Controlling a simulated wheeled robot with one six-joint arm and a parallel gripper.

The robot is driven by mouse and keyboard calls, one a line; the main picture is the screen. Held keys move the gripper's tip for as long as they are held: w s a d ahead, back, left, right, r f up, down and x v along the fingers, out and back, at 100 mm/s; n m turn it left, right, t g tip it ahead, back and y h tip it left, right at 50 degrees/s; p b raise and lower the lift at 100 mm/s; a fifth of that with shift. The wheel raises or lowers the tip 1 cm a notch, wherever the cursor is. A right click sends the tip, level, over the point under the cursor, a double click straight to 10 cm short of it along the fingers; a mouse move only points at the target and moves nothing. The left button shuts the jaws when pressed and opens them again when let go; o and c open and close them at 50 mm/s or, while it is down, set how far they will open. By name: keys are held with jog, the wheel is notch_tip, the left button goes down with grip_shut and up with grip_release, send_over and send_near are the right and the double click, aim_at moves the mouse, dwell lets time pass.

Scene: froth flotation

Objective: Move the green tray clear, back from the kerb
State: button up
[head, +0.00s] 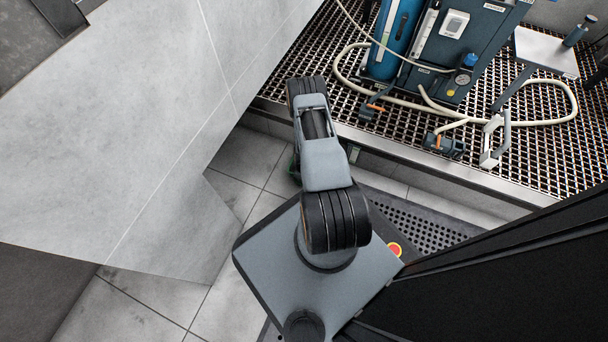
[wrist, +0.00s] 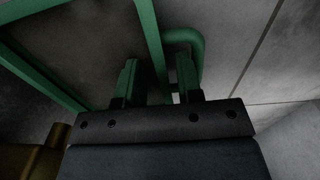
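In the wrist view green bars, which look like part of the green tray (wrist: 151,38), cross the upper left and run down the middle. A rounded green bend shows just right of the middle bar. My gripper (wrist: 157,62) has its two fingers apart, one on each side of the middle bar; I see a gap on both sides and cannot tell of any contact. In the head view only a small green patch (head: 292,166) shows beside my arm, and the gripper is hidden. The kerb (head: 440,170) is the edge of the raised grating.
A large grey panel (head: 130,120) stands close on the left of my arm. On the grating (head: 520,150) are a blue cylinder (head: 398,35), a machine cabinet, pale hoses and a small stand (head: 545,52). Tiled floor (head: 245,155) shows between panel and kerb.

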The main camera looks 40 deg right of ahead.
grip_shut()
dwell(0.3)
